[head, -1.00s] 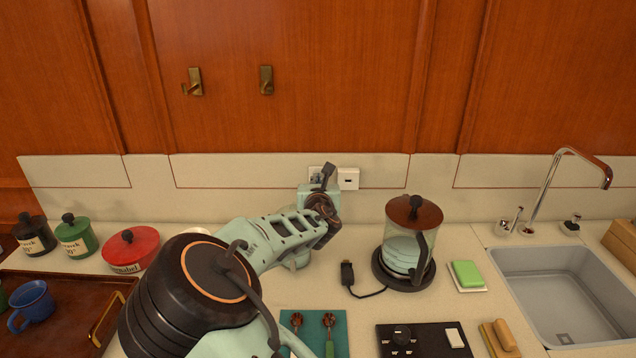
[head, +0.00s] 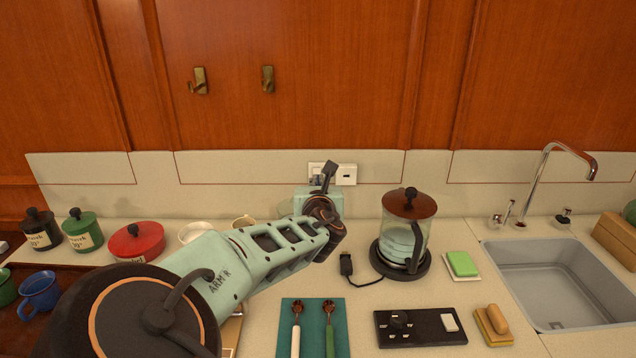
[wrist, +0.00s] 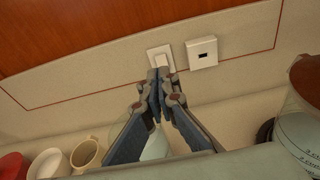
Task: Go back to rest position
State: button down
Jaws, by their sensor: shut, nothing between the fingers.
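My gripper (wrist: 158,82) is shut and empty in the wrist view, its two fingers together in front of the backsplash. Its tips overlap the lower part of a white wall plate (wrist: 161,57) in the picture; I cannot tell whether they touch it.
A glass kettle (head: 403,238) on a dark base stands right of my wrist, its loose plug (head: 346,266) nearby. A second wall plate (head: 347,174) is close. Canisters, a red pot (head: 137,241) and a blue mug (head: 40,291) are left; a sink (head: 550,280) is right.

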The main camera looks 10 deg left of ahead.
jog(key=shift+s+d+r, duration=0.15)
jog(key=shift+s+r, duration=0.1)
jog(key=shift+s, duration=0.25)
jog(key=s+d+f+m+g+h, duration=0.1)
jog(key=s+d+f+m+g, duration=0.15)
jog(key=d+m, duration=0.35)
jog(key=s+d+f+m+g+h, duration=0.1)
jog(key=s+d+f+m+g, duration=0.1)
jog(key=d+f+m, duration=0.35)
jog(key=s+d+f+m+g+h, duration=0.2)
jog(key=d+m, duration=0.5)
jog(key=d, duration=0.1)
jog(key=s+d+r+m+g, duration=0.1)
jog(key=s+d+r+m, duration=0.2)
jog(key=s+m, duration=0.3)
jog(key=s+d+r+m+g, duration=0.1)
jog(key=s+d+r+m, duration=0.2)
jog(key=s+m, duration=0.4)
jog(key=s+d+r+m+g, duration=0.1)
jog(key=s+d+r+m, duration=0.3)
jog(key=s, duration=1.1)
jog(key=d+m, duration=0.1)
jog(key=m, duration=0.2)
jog(key=shift+s+d, duration=0.15)
jog(key=shift+d, duration=0.05)
